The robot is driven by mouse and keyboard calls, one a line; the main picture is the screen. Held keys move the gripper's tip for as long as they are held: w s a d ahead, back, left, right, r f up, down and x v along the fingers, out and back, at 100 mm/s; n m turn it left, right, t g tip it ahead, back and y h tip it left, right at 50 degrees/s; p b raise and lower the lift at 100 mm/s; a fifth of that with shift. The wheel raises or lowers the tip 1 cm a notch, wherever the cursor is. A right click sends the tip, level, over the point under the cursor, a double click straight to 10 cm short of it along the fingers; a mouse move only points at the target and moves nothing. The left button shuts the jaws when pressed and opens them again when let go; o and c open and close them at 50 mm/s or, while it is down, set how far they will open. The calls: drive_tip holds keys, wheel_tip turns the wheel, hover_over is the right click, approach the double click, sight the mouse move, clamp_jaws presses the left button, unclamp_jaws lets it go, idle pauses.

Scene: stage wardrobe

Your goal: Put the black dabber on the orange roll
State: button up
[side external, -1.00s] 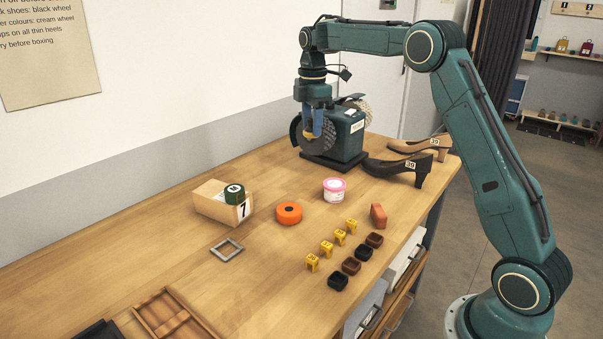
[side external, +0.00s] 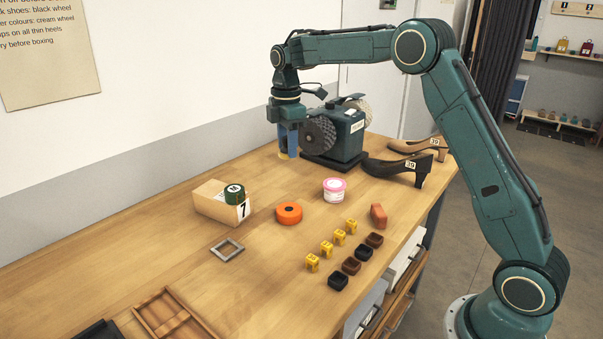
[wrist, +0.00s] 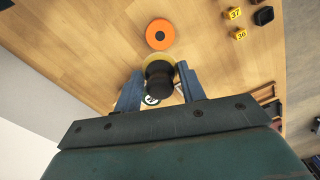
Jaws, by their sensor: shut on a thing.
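My gripper (side external: 288,140) is above the back of the bench, left of the grinding wheel, and its fingers point down. In the wrist view my gripper (wrist: 159,82) is shut on the black dabber (wrist: 159,74), whose dark round top sits between the blue fingers over a wider yellowish base. In the side view only that yellowish lower part of the dabber (side external: 287,154) shows below the fingers. The orange roll (side external: 289,213) lies flat on the bench, nearer the camera and apart from the gripper. It also shows ahead of the fingers in the wrist view (wrist: 159,34).
The teal polishing machine (side external: 345,135) stands close to the right of my gripper. A box marked 7 (side external: 210,203) carries a green tin (side external: 235,194) left of the roll. A pink-lidded tub (side external: 334,190) stands right of it. Bench between gripper and roll is clear.

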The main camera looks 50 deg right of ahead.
sight(289, 209)
wheel_tip(289, 209, down, 16)
drive_tip(key=shift+r, duration=0.1)
idle(0.8)
drive_tip(key=shift+f, duration=0.2)
drive_tip(key=o, duration=1)
drive_tip(key=shift+c, duration=0.2)
drive_tip(key=shift+r, duration=0.1)
wheel_tip(289, 209, up, 12)
drive_tip(key=shift+f, duration=0.15)
drive_tip(key=shift+r, duration=0.25)
